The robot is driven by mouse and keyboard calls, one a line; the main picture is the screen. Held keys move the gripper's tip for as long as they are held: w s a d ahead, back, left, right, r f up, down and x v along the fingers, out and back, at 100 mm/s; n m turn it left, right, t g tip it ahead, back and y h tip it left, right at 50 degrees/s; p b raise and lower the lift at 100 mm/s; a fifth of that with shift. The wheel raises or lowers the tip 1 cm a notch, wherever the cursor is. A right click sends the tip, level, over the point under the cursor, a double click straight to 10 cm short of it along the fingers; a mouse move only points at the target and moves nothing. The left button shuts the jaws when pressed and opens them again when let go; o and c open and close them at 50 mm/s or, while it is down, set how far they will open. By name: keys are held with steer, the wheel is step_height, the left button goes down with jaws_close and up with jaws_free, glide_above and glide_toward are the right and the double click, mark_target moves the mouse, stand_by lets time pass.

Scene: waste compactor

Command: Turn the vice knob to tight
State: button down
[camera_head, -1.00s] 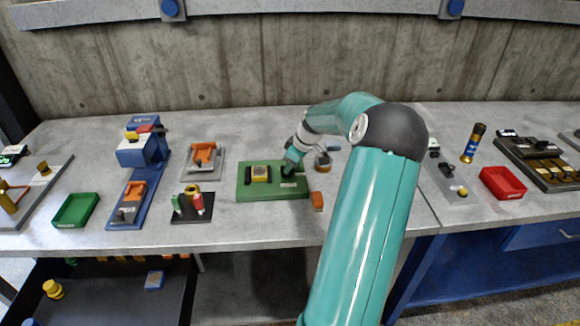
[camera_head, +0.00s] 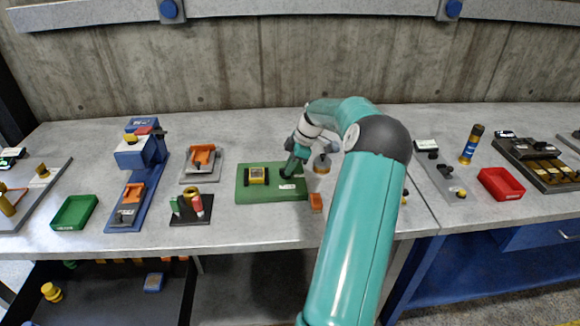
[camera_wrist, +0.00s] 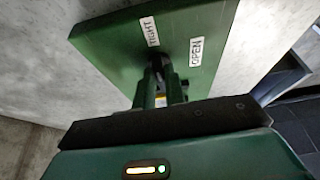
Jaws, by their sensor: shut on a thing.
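The green vice board (camera_head: 272,194) lies on the bench, with a yellow and black block (camera_head: 257,175) on its left half. My gripper (camera_head: 288,173) reaches down to the board's right half. In the wrist view the board (camera_wrist: 115,50) carries a TIGHT label (camera_wrist: 149,31) and an OPEN label (camera_wrist: 196,52). The dark vice knob (camera_wrist: 157,64) stands by these labels, and my gripper (camera_wrist: 160,82) is shut on it. The fingers hide much of the knob, so its exact pointing is hard to read.
A small orange block (camera_head: 316,202) lies just right of the board, and a round metal item (camera_head: 322,164) stands behind it. A black stand with coloured items (camera_head: 191,208) and an orange vice-like device (camera_head: 202,160) are to the left. A concrete wall closes the back.

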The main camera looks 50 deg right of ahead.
stand_by(0.3)
steer(key=c, duration=1.5)
jaws_free()
steer(key=shift+o, duration=0.2)
steer(key=v, duration=1.4)
steer(key=shift+f, duration=0.1)
